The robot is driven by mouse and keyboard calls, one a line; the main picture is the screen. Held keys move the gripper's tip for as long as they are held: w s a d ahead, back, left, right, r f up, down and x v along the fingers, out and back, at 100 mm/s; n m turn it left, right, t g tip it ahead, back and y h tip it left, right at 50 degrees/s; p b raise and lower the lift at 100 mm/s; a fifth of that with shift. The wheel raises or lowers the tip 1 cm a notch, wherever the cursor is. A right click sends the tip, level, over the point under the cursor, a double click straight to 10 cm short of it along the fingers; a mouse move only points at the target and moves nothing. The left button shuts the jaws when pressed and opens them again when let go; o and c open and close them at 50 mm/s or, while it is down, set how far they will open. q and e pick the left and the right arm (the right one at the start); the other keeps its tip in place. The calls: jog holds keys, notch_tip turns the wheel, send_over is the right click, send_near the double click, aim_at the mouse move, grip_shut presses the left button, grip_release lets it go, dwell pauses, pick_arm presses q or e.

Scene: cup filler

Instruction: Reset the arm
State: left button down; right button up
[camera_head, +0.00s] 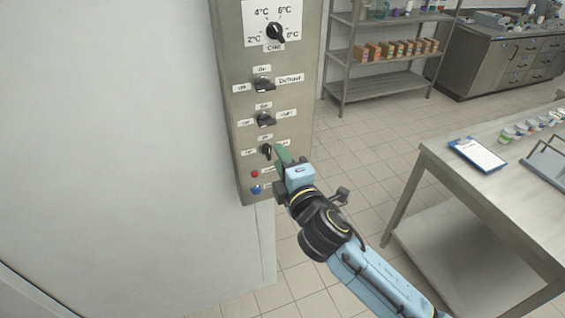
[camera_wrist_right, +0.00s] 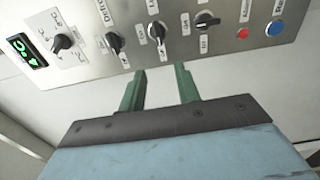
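My right gripper (camera_head: 281,153) reaches up from the lower right to the lower part of a metal control panel (camera_head: 235,130). In the right wrist view its two green fingers (camera_wrist_right: 160,82) stand apart with nothing between them. Their tips point toward the panel (camera_wrist_right: 135,68), which also shows there; whether they touch it I cannot tell. In the head view the fingers are just right of the lowest black knob (camera_head: 267,151) and partly cover its label. My left gripper is not in view.
Above are two more switch knobs (camera_head: 264,84) (camera_head: 265,119) and a temperature dial (camera_head: 275,31). A red button (camera_head: 255,174) and blue button (camera_head: 257,189) sit below. A metal table (camera_head: 450,190) with a clipboard (camera_head: 478,154) stands right. Shelves (camera_head: 380,85) are behind; tiled floor between is clear.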

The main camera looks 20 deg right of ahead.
jog(key=shift+s, duration=0.1)
dwell(0.4)
jog(key=s+d+f+m+g+b, duration=0.2)
jog(key=s+f+g, duration=0.1)
jog(key=f, duration=1.1)
jog(key=s+d+f+m+g+b, duration=0.1)
jog(key=s+f+m+g+b, duration=0.15)
jog(key=f, duration=1.05)
jog(key=s+d+f+m+g+b, duration=0.2)
jog(key=s+f+g, duration=0.15)
jog(key=f, duration=1.05)
jog(key=s+d+f+m+g+b, duration=0.1)
jog(key=s+f+m+g+b, duration=0.1)
jog(key=s+f, duration=0.7)
jog(key=s+d+f+m+g+b, duration=0.1)
jog(key=s+f+m+g+b, duration=0.1)
jog(key=s+f, duration=0.7)
jog(key=s+d+f+m+g+b, duration=0.1)
jog(key=s+f+m+g+b, duration=0.2)
jog(key=s+f, duration=0.7)
jog(key=s+m+g, duration=0.1)
jog(key=s+m, duration=0.1)
jog(key=s, duration=0.7)
jog(key=shift+m+h, duration=0.3)
jog(key=shift+m, duration=0.05)
jog(key=shift+s, duration=0.1)
